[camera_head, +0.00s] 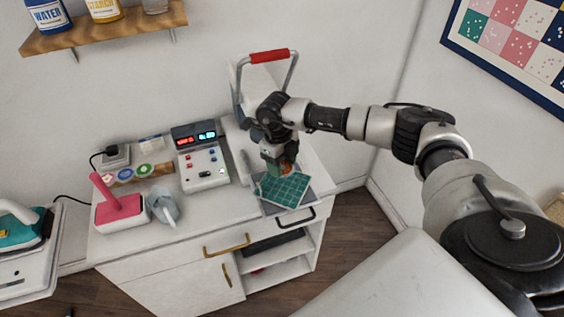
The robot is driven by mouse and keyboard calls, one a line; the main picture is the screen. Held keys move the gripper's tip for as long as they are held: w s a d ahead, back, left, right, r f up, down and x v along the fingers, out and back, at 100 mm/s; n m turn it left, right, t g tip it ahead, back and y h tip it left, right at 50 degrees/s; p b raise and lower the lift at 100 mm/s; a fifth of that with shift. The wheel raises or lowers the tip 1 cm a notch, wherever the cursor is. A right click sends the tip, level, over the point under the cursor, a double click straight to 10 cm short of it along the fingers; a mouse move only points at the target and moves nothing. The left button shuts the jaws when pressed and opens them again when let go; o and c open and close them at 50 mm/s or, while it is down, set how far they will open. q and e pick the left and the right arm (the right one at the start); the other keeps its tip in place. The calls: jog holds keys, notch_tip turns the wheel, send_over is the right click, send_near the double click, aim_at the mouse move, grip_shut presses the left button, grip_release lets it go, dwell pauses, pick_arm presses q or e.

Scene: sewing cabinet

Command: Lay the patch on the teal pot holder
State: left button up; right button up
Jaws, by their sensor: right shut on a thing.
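The teal pot holder (280,193), with a pale grid pattern, lies on a grey plate at the right front of the white cabinet top. My right gripper (281,168) points down over the pot holder's far edge. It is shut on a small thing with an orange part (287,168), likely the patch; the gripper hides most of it. I cannot tell whether this thing touches the pot holder. My left gripper is not in view.
A heat press with a red handle (269,56) stands behind my right gripper. A control box (200,158) with lit displays is to the left. The cabinet top's front middle is clear.

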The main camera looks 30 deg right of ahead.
aim_at(283, 185)
notch_tip(283, 185, down, 4)
jog(key=b, duration=0.3)
jog(key=shift+f, duration=0.25)
jog(key=shift+f+b, duration=0.4)
jog(key=shift+f, duration=0.25)
jog(key=o, duration=1)
jog(key=shift+c, duration=0.2)
jog(key=shift+r, duration=0.15)
jog(key=r, duration=0.3)
jog(key=r+b, duration=0.1)
jog(key=r, duration=0.3)
jog(key=w+r+b, duration=0.1)
jog(key=r, duration=0.2)
jog(key=shift+w+a+r, duration=0.1)
jog(key=shift+a+r, duration=0.1)
jog(key=shift+r, duration=0.1)
